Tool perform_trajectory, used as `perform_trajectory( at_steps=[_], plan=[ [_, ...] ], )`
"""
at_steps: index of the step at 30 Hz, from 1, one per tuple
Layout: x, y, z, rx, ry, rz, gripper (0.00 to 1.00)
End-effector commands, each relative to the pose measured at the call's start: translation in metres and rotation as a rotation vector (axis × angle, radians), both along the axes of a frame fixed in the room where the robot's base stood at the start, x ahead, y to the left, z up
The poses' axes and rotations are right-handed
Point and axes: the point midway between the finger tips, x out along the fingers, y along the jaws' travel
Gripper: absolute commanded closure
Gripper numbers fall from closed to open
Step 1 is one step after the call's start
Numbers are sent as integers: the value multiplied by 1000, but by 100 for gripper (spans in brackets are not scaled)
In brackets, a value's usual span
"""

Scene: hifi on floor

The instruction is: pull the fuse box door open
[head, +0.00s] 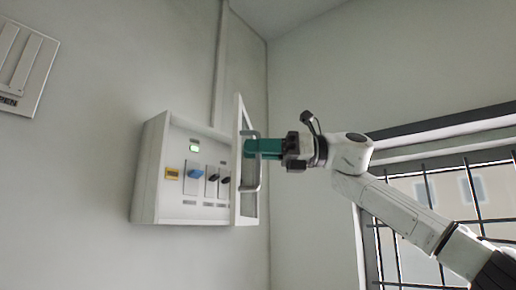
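The white fuse box (172,208) is mounted on the wall left of centre. Its door (238,208), a pale frame with a see-through panel, is hinged on the right and stands swung well out from the box, so the inside shows. A grey bar handle (259,178) is on the door's right-hand face. My gripper (254,148), with teal fingers, reaches in from the right at the upper part of the handle. The fingers overlap the handle and door edge, and their gap is hidden, so I cannot tell whether they are closed on the bar.
Inside the box are a green lit display (194,148), a yellow label (172,173), a blue switch (194,174) and dark switches. A conduit (221,70) runs up the wall. A white panel (24,65) hangs upper left. A barred window (440,195) lies behind my arm.

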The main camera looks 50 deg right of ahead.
Motion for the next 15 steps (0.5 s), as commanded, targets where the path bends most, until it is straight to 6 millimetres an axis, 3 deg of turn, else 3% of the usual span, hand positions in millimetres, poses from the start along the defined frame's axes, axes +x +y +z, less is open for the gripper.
perform_trajectory(
  at_steps=[5,15],
  plan=[
    [0,0,0,0,0,0,69],
    [0,0,0,0,0,1,100]
  ],
)
